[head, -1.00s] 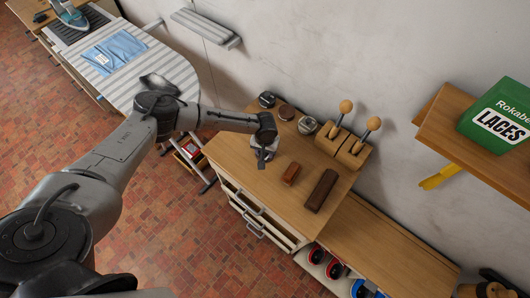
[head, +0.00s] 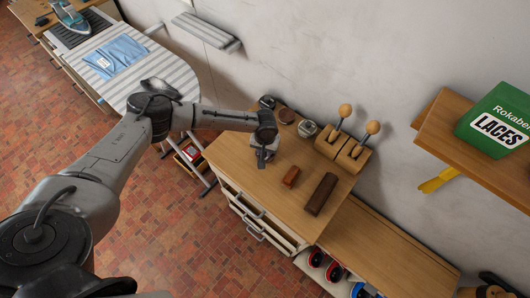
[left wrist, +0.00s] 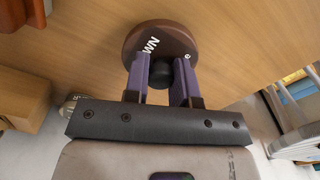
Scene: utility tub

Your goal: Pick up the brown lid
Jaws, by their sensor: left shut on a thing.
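The brown lid (left wrist: 185,42) is a round brown disc with white lettering and a black knob (left wrist: 161,72), close in front of the fingers in the left wrist view. My left gripper (left wrist: 162,85) is shut on that knob, with a purple-grey finger on each side. In the head view my left gripper (head: 263,158) points down over the left part of the wooden cabinet top (head: 262,188). The lid cannot be made out there, and I cannot tell whether it is clear of the surface. My right gripper is not in view.
A small reddish-brown block (head: 291,176) and a longer dark brown block (head: 321,194) lie right of the gripper. Round tins, including a brown one (head: 287,116), and wooden-knobbed stands (head: 354,157) line the wall. An ironing board (head: 160,90) stands left.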

